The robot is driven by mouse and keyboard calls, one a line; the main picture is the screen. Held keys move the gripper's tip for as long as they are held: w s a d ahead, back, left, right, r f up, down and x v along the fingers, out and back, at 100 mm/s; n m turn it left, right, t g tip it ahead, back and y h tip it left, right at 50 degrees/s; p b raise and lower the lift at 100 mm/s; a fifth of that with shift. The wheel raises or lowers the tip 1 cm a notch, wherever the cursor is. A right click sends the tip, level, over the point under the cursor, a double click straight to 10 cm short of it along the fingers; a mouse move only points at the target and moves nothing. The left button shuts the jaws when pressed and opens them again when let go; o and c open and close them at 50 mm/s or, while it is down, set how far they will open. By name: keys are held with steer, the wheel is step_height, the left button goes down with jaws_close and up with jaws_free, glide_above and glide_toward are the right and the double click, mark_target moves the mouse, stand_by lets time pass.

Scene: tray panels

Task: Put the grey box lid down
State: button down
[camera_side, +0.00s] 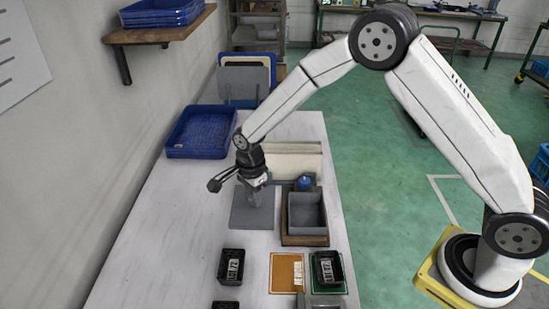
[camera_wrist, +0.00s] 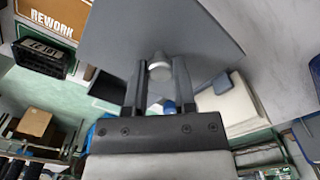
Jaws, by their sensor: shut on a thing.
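The grey box lid (camera_side: 246,218) is a flat square plate, level, to the left of the grey box. My gripper (camera_side: 256,194) is above it, shut on its knob. In the wrist view the lid (camera_wrist: 165,25) spreads beyond the fingers, and the round knob (camera_wrist: 158,68) sits between the fingertips of my gripper (camera_wrist: 160,72). I cannot tell whether the lid touches the table or hangs just above it. The grey box (camera_side: 307,213) stands open on a brown wooden base to the right of the lid.
A blue crate (camera_side: 201,132) and upright cream panels (camera_side: 292,163) stand farther back. Black trays (camera_side: 232,266) (camera_side: 328,270), an orange mat (camera_side: 284,272) and a green mat (camera_side: 338,290) are in front. The white table (camera_side: 165,235) is clear to the left of the lid.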

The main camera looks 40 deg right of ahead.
mark_target(241, 197)
steer(key=shift+w+a+f, duration=0.15)
steer(key=shift+w+f, duration=0.8)
steer(key=shift+f, duration=0.2)
steer(key=shift+w+a+f, duration=0.15)
steer(key=shift+w+f, duration=0.8)
steer(key=shift+f, duration=0.15)
steer(key=shift+w+f, duration=0.2)
steer(key=shift+f, duration=1.65)
steer(key=shift+f, duration=0.15)
steer(key=shift+c, duration=2.2)
jaws_free()
